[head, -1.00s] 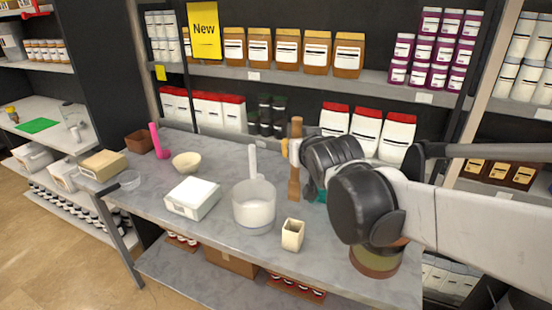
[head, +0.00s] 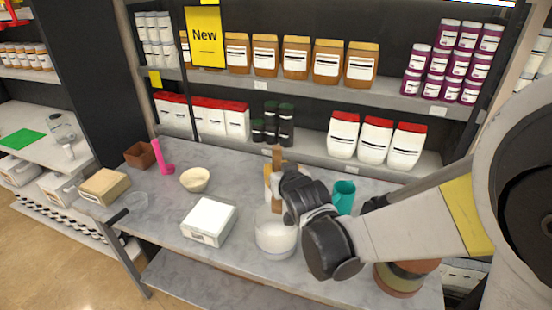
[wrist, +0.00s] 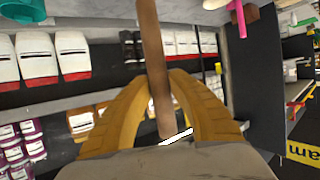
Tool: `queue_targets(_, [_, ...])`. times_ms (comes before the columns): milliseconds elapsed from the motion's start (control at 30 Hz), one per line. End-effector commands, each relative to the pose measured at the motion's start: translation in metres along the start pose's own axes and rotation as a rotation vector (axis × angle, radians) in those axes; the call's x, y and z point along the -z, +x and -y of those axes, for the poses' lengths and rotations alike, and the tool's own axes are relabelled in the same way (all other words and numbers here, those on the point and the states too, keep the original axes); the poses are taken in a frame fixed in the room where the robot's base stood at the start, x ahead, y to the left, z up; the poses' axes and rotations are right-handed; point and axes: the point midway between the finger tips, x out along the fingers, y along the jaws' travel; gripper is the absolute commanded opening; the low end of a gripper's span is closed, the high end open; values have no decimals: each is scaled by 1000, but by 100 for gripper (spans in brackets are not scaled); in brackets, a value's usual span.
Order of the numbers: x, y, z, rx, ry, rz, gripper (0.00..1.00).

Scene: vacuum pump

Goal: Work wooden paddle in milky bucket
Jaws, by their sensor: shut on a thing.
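The wooden paddle (head: 276,156) stands roughly upright at the milky bucket (head: 276,238) in the head view. My gripper (head: 273,182) is shut on the paddle, above the bucket's far rim. In the wrist view the paddle (wrist: 154,50) passes between the yellow fingers of my gripper (wrist: 164,82). The paddle's lower end is hidden in the head view, so I cannot tell how deep it sits in the bucket. My wrist covers the bucket's right side.
A white box (head: 209,221) stands close left of the bucket. A cream bowl (head: 195,180), a pink tool (head: 162,160) and a brown box (head: 105,186) lie further left. A teal container (head: 343,197) stands right, behind my arm.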

Motion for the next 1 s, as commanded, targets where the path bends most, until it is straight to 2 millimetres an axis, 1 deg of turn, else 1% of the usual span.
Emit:
queue_targets(33, [-7,3,0,0,0,0,0])
queue_targets(200, [-25,11,0,0,0,0,0])
queue_targets(1000, [-107,44,0,0,0,0,0])
